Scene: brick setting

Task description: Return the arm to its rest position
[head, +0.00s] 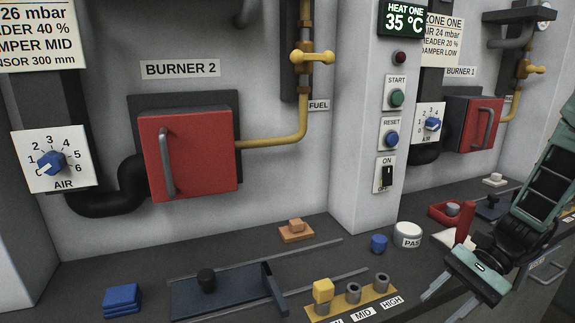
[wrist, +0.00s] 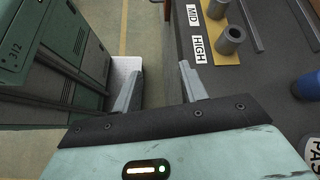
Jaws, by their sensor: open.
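My arm hangs at the right side of the head view, in front of the counter's right part. My gripper (head: 437,306) is at its lower end, with its two fingers pointing down and left. In the wrist view my gripper (wrist: 161,88) has its fingers spread wide with nothing between them. The floor (wrist: 150,50) and the counter's front edge show below and between the fingers. The gripper is beside the counter edge, near the yellow plate (head: 372,299) with posts marked MID and HIGH. I cannot tell its exact height above the counter.
A red-handled item (head: 464,222) stands close behind my gripper. Green cabinet-like bodies fill the wrist view's left.

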